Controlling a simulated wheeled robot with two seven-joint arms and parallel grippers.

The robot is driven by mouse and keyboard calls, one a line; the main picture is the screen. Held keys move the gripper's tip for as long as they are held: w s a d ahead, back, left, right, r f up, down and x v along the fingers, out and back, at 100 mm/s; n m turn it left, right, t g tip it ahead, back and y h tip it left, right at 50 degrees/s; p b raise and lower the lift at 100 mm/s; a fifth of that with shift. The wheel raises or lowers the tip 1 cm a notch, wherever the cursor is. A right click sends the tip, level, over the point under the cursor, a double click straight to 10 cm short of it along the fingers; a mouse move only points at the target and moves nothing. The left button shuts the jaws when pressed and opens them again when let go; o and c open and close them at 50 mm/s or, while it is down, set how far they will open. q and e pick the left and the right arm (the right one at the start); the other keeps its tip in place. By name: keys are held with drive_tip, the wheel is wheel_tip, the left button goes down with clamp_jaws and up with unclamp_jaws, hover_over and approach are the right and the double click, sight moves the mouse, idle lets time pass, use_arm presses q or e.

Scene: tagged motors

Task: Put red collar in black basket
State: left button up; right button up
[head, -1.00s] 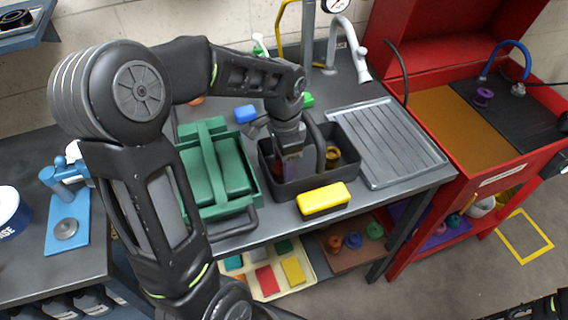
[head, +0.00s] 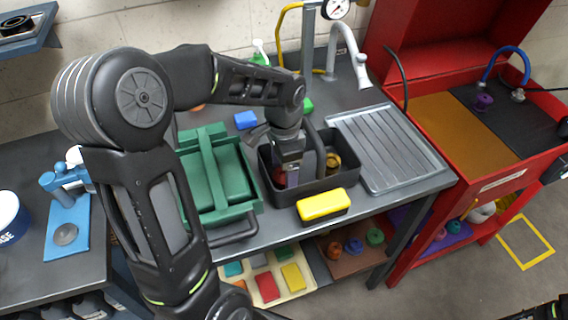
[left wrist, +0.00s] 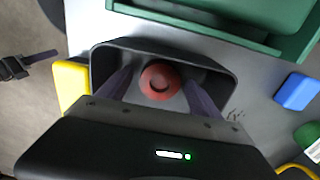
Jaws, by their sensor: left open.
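The black basket (head: 345,181) stands on the grey workbench, right of the green toolbox. The red collar (left wrist: 160,81) lies inside the basket in the left wrist view, apart from the fingers. In the head view only a small part of it shows beside my gripper. My left gripper (left wrist: 158,92) is over the basket, pointing down, with its fingers apart on either side of the collar. It also shows in the head view (head: 291,180). A brass-coloured part (head: 332,162) is also in the basket.
The green toolbox (head: 247,207) is close on the left of the basket. A yellow box (head: 323,204) sits at its front edge, and a ribbed metal drainer (head: 388,148) is to its right. A blue block (head: 245,120) lies behind. The basket's handle arches beside my gripper.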

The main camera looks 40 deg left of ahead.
sight(284, 175)
use_arm(q)
wheel_tip(284, 175, up, 12)
drive_tip(key=shift+r, duration=0.15)
idle(0.3)
